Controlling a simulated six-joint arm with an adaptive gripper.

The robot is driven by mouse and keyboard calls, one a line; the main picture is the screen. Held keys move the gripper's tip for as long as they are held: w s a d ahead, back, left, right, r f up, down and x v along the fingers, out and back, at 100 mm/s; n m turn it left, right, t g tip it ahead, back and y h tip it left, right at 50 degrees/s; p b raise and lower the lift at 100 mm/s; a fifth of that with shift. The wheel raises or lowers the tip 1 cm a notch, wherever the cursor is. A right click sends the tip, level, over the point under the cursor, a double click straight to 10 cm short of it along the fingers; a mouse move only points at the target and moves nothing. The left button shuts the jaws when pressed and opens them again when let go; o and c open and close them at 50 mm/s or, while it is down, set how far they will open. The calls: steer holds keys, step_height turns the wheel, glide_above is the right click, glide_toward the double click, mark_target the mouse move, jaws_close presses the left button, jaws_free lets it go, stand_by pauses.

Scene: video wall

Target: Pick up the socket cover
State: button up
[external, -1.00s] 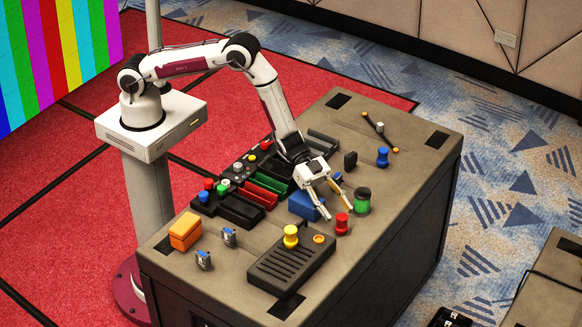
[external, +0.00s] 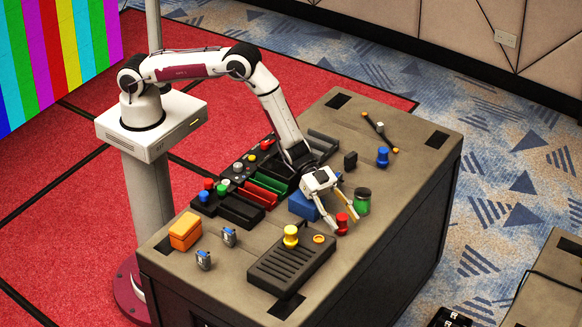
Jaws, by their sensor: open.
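I cannot tell for sure which piece is the socket cover. My gripper (external: 341,221) is open, with its fingers pointing down toward the front of the case top. A small red knob-shaped piece (external: 342,223) stands between or just beneath the fingertips; whether they touch it I cannot tell. A green jar-like piece with a black top (external: 362,203) stands just right of the fingers. A yellow knob-shaped piece (external: 290,236) stands on a black slotted plate (external: 300,264), with an orange disc (external: 318,239) nearby. A similar blue piece (external: 383,156) stands farther back.
A blue block (external: 302,206) lies left of my gripper, partly hidden by it. Black trays (external: 240,211), an orange box (external: 185,231) and small blue-grey parts (external: 229,236) are at left. A black block (external: 350,160) and a cable (external: 380,130) lie farther back. The case's right side is bare.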

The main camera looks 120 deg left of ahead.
mark_target(342, 216)
steer(key=c, duration=0.9)
steer(key=shift+r, duration=0.1)
steer(key=shift+r, duration=4.9)
